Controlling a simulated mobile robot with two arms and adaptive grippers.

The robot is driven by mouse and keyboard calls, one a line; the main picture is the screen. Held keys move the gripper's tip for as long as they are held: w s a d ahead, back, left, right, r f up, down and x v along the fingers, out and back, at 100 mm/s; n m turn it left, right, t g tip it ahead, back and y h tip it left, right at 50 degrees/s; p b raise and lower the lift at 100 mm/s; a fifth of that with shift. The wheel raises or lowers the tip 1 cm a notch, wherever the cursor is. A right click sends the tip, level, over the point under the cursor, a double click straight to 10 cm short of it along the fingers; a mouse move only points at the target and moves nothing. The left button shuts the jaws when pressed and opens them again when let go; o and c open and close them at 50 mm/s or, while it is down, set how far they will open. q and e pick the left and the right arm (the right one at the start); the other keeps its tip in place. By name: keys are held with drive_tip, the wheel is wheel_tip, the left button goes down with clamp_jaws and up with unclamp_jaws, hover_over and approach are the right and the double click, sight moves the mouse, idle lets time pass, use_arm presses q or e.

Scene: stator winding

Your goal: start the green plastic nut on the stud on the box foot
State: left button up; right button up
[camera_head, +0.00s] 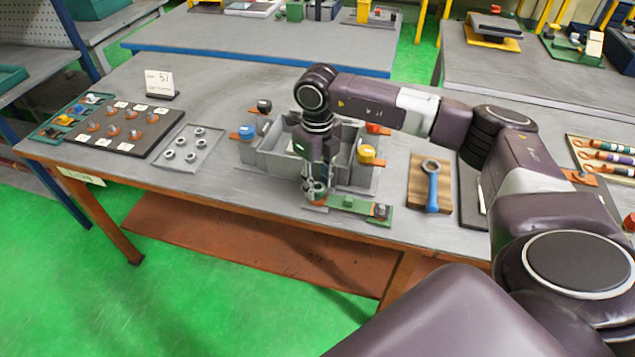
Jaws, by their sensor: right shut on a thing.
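A grey open box (268,158) stands near the front of the table, with coloured nuts on orange feet around it: a black nut (264,106), a blue nut (246,132), a yellow nut (366,152) and a red nut (375,128). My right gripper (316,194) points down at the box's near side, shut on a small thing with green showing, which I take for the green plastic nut. The fingers hide most of it. My left gripper is out of view.
A green strip fixture (352,204) lies right of the gripper, close to the table's front edge. A wooden board with a blue wrench (433,190) lies further right. A grey tray of rings (207,148) and a dark parts board (152,146) are at left.

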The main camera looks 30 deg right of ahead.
drive_tip(key=shift+f+b, duration=0.7)
idle(1.0)
drive_tip(key=shift+s+f, duration=0.1)
drive_tip(key=shift+f, duration=0.05)
idle(1.0)
drive_tip(key=m, duration=0.3)
drive_tip(key=shift+m, duration=0.3)
drive_tip(key=m, duration=0.2)
drive_tip(key=shift+f+m+p, duration=0.1)
drive_tip(key=shift+m+p, duration=0.2)
drive_tip(key=shift+p, duration=0.05)
drive_tip(key=o, duration=1.2)
drive_tip(key=shift+c, duration=0.2)
drive_tip(key=shift+r, duration=0.25)
